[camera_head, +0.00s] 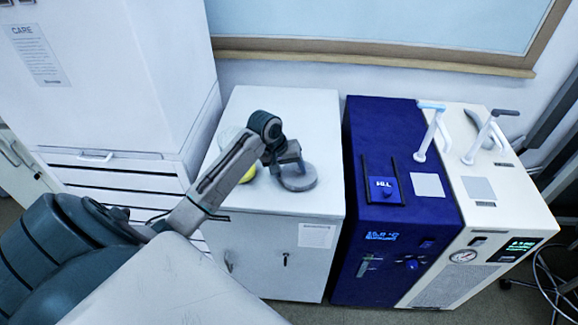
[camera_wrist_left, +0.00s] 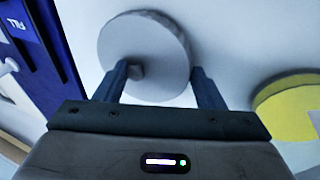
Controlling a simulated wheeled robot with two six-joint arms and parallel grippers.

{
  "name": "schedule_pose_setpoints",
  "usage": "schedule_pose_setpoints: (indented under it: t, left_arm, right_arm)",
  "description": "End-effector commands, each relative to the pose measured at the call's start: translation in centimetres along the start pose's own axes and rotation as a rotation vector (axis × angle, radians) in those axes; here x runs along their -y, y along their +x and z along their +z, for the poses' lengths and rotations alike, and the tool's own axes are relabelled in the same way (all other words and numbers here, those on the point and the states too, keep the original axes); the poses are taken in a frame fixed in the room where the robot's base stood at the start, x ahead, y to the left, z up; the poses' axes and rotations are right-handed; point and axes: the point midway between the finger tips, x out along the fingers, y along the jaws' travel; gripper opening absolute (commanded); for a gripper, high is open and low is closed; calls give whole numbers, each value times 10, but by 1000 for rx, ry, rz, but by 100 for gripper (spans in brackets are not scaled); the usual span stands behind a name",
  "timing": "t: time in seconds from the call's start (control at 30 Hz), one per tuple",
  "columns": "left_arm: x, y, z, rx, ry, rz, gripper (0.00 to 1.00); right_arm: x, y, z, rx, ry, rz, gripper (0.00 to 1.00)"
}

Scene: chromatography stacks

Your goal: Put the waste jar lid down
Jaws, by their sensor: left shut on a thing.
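The waste jar lid (camera_head: 299,180) is a flat grey disc, seen over the white cabinet top to the right of the jar. In the left wrist view the lid (camera_wrist_left: 150,45) shows its round face with a small grey knob between the fingers. My left gripper (camera_head: 288,163) is shut on the lid; the arm comes in from the left. I cannot tell whether the lid touches the cabinet top. The waste jar, with a yellow band (camera_head: 248,174), stands partly hidden behind my left forearm; its yellow part (camera_wrist_left: 285,98) also shows at the right in the left wrist view. My right gripper is not in view.
The white cabinet top (camera_head: 290,110) is clear behind and to the right of the lid. A dark blue unit (camera_head: 385,125) and a cream unit (camera_head: 515,190) with upright handles stand to the right. A white drawer cabinet (camera_head: 115,175) stands at the left.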

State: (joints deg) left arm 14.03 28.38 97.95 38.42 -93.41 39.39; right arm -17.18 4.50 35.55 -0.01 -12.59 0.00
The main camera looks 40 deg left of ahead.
Motion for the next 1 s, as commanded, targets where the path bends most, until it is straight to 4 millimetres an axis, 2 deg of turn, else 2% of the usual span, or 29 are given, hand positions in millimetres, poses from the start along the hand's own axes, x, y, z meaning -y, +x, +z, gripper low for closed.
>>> schedule_pose_setpoints:
  t: [0.63,0.67,0.77,1.0]
  left_arm:
    - [4,11,2,0,-1,1,41]
    - [4,12,2,0,-1,1,65]
    - [4,12,2,2,-2,-1,84]
    - [7,14,4,6,-4,-6,85]
  right_arm:
    - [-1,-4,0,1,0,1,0]
    - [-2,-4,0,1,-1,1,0]
    - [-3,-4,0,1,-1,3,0]
    - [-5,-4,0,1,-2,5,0]
